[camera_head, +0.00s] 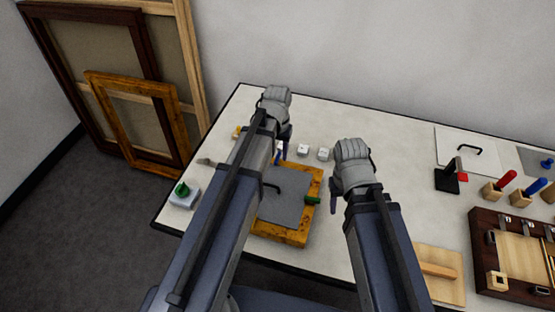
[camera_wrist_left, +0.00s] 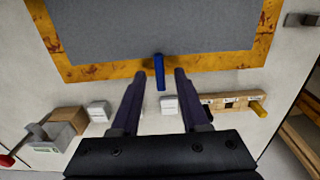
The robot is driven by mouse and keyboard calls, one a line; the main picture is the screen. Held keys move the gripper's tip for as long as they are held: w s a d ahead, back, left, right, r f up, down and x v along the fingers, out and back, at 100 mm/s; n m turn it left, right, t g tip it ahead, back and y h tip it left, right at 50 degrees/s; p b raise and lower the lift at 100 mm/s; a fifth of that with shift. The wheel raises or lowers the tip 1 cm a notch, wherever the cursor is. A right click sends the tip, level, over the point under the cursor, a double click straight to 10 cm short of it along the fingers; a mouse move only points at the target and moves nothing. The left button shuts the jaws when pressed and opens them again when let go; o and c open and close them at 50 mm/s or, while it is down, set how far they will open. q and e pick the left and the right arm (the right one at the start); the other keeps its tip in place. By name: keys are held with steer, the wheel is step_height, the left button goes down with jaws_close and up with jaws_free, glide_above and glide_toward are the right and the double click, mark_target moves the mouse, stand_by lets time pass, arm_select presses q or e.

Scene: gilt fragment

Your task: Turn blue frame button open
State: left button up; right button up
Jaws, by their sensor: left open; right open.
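The gilt frame (camera_head: 313,190) lies flat on the table with a grey panel (camera_head: 285,208) inside it. It also shows in the left wrist view (camera_wrist_left: 105,70). The blue frame button (camera_wrist_left: 159,72) sits on one rail and points across it, from the panel side toward the outer edge. In the head view the blue button (camera_head: 278,157) is partly hidden by my left arm. My left gripper (camera_wrist_left: 158,76) is open, with one finger on each side of the blue button. My right gripper (camera_head: 334,206) is open and empty, right of the frame.
White blocks (camera_head: 323,153) stand behind the frame. A block with a green top (camera_head: 183,192) stands at left. A tool box (camera_head: 485,240) and red- and blue-handled tools (camera_head: 506,181) are at right.

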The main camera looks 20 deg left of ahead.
arm_select(q)
steer(key=shift+f, duration=0.4)
jaws_close()
stand_by(0.4)
